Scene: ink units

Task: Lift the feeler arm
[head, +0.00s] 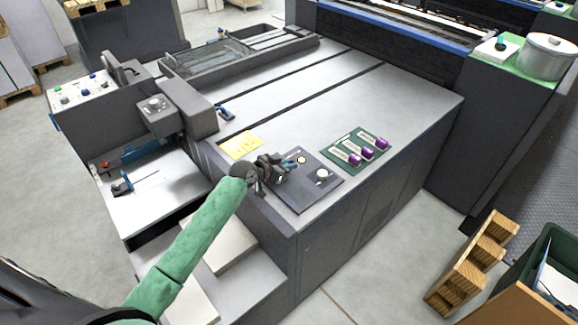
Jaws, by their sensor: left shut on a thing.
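My left gripper (287,164), at the end of the green-sleeved arm, is over the left part of a dark panel (304,193) on the machine's top. It is shut on a small part with blue on it, which looks to be the feeler arm (290,162). The fingers hide most of that part, so I cannot tell whether it is raised. A small pale round piece (301,159) is just right of the fingertips, and a white round knob (322,174) is on the panel's right side. My right gripper is not in view.
A yellow sheet (241,145) lies left of the gripper. A green mat (342,164) with several purple-ended tubes lies to the right. A dark raised housing (190,108) stands at the left. The grey top (330,100) behind is clear.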

